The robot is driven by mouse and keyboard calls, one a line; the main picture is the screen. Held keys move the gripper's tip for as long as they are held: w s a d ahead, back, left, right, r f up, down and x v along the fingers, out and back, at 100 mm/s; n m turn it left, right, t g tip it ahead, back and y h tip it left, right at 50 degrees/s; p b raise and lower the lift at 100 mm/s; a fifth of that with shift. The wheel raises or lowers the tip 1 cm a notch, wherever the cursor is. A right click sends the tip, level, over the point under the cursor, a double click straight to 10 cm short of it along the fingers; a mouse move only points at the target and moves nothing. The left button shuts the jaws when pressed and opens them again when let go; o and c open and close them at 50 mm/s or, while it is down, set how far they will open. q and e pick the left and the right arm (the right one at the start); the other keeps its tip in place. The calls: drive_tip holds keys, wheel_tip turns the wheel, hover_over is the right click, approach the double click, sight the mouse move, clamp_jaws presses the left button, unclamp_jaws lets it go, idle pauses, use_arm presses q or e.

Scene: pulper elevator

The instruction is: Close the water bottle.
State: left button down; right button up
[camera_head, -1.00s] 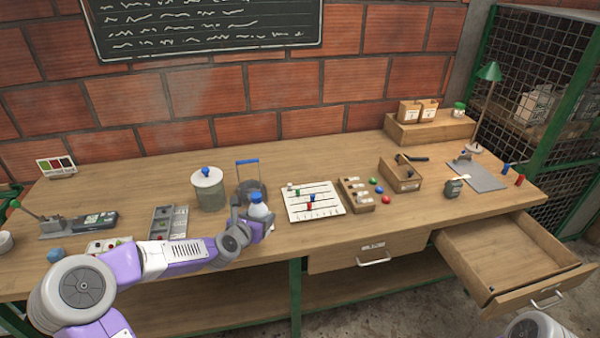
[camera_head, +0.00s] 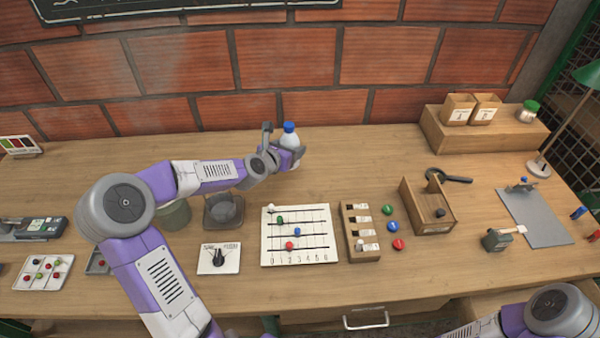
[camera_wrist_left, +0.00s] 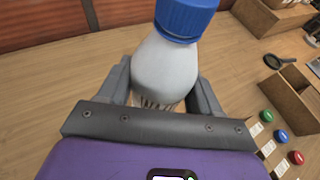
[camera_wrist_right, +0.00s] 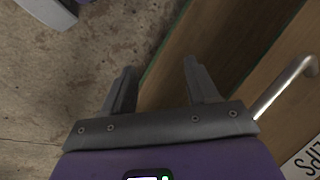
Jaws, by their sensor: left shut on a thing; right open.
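The water bottle (camera_head: 291,140) has a pale body and a blue cap (camera_head: 289,127). It is held above the back part of the bench, near the brick wall. My left gripper (camera_head: 291,153) is shut on its body. In the left wrist view the bottle (camera_wrist_left: 165,72) stands between the two fingers, with the blue cap (camera_wrist_left: 186,17) at its top. I cannot tell how tightly the cap sits. My right gripper (camera_wrist_right: 160,85) is open and empty, low in front of the bench; the head view shows only part of that arm.
A slider board (camera_head: 297,258), a dial plate (camera_head: 219,265) and a wooden block with labels (camera_head: 350,205) lie on the bench (camera_head: 400,160). Coloured buttons and an open wooden box (camera_head: 420,222) are to the right. A drawer handle (camera_wrist_right: 285,85) is near my right gripper.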

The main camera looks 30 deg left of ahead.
use_arm(q)
drive_tip(key=shift+s+r, duration=0.2)
drive_tip(key=shift+s, duration=0.15)
drive_tip(key=shift+w+f+b, duration=0.1)
drive_tip(key=shift+f+b, duration=1.05)
drive_tip(key=shift+f, duration=2)
use_arm(e)
drive_tip(key=shift+s+f, duration=0.2)
drive_tip(key=shift+f, duration=0.85)
use_arm(q)
drive_tip(key=shift+f+b, duration=0.7)
drive_tip(key=shift+f, duration=1.2)
use_arm(e)
drive_tip(key=shift+f, duration=0.75)
use_arm(q)
drive_tip(key=shift+f, duration=0.2)
drive_tip(key=shift+c, duration=0.9)
unclamp_jaws()
use_arm(e)
drive_tip(key=shift+f, duration=0.1)
use_arm(q)
drive_tip(key=shift+r, duration=0.1)
